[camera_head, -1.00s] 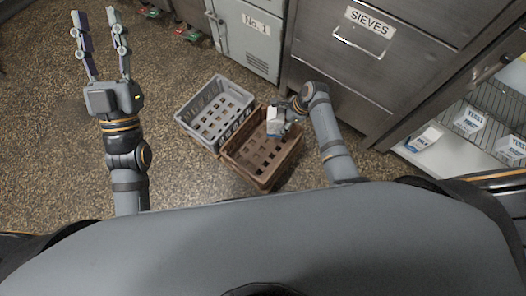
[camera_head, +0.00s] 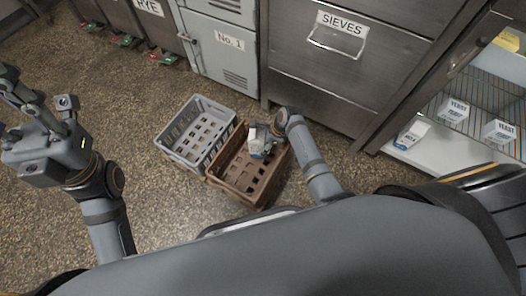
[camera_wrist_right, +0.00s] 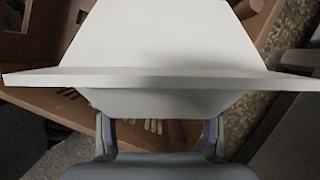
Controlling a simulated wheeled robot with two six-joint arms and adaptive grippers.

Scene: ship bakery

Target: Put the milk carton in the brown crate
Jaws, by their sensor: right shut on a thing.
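A white milk carton (camera_head: 255,137) is held in my right gripper (camera_head: 262,149), over the back part of the brown crate (camera_head: 228,187) in the head view. I cannot tell how high it is or whether it touches the crate. In the right wrist view the carton's white gabled top (camera_wrist_right: 150,45) fills the middle, between the fingers of my right gripper (camera_wrist_right: 160,135), with brown crate slats behind. My left gripper (camera_head: 38,100) is open and empty at the left edge of the head view, partly cut off.
A grey crate (camera_head: 168,152) stands against the brown crate's left side on the speckled floor. Steel drawers marked SIEVES (camera_head: 340,55) and a grey locker (camera_head: 225,62) stand behind. At right, an open cabinet holds another milk carton (camera_head: 411,134) and yeast boxes (camera_head: 454,110). Floor at left is free.

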